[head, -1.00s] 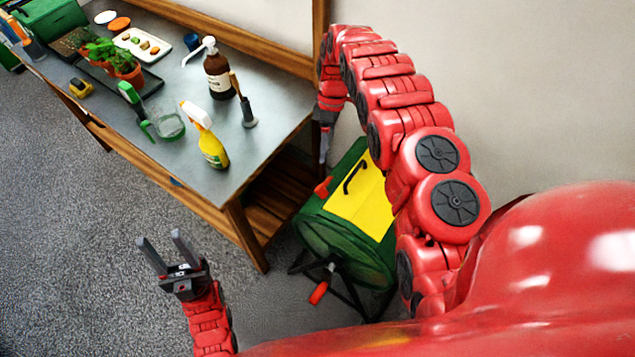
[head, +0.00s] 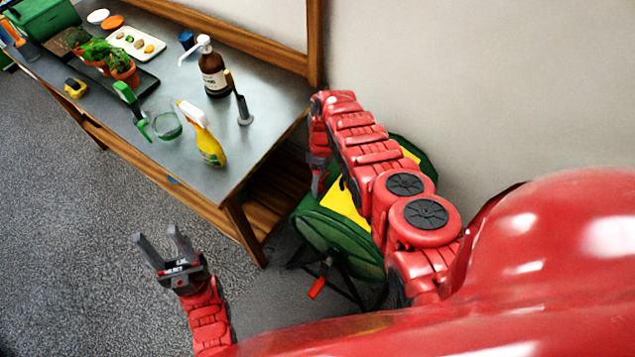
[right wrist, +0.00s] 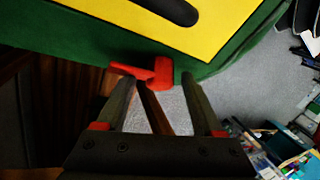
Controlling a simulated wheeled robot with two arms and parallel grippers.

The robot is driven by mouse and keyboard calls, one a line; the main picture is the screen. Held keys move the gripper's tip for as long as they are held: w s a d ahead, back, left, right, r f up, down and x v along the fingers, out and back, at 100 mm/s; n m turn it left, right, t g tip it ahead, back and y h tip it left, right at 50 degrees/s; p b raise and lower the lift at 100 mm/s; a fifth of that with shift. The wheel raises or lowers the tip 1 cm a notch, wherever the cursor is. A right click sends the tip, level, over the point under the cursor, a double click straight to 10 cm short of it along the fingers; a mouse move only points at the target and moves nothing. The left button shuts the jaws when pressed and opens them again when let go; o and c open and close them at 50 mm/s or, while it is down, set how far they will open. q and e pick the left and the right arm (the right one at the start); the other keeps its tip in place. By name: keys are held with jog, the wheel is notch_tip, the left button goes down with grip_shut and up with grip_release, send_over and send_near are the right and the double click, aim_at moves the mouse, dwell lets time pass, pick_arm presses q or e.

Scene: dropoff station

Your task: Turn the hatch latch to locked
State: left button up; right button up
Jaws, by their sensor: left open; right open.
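The green drum (head: 345,237) has a yellow hatch (head: 342,203) on its top, partly hidden by my right arm. In the right wrist view the yellow hatch (right wrist: 120,22) shows a black handle (right wrist: 168,10). The red latch (right wrist: 160,72) sits at the hatch's near edge, its lever pointing left. My right gripper (right wrist: 158,88) is open, with its fingertips close to the latch and on either side of it. I cannot tell whether they touch it. My left gripper (head: 160,250) is open and empty over the floor.
The workbench (head: 205,170) stands left of the drum, holding a spray bottle (head: 205,135), a brown pump bottle (head: 213,72) and potted plants (head: 122,70). A red-handled crank (head: 318,285) sticks out from the drum's front. A wall is behind.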

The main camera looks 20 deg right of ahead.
grip_shut()
dwell(0.3)
jog(key=shift+r, duration=0.1)
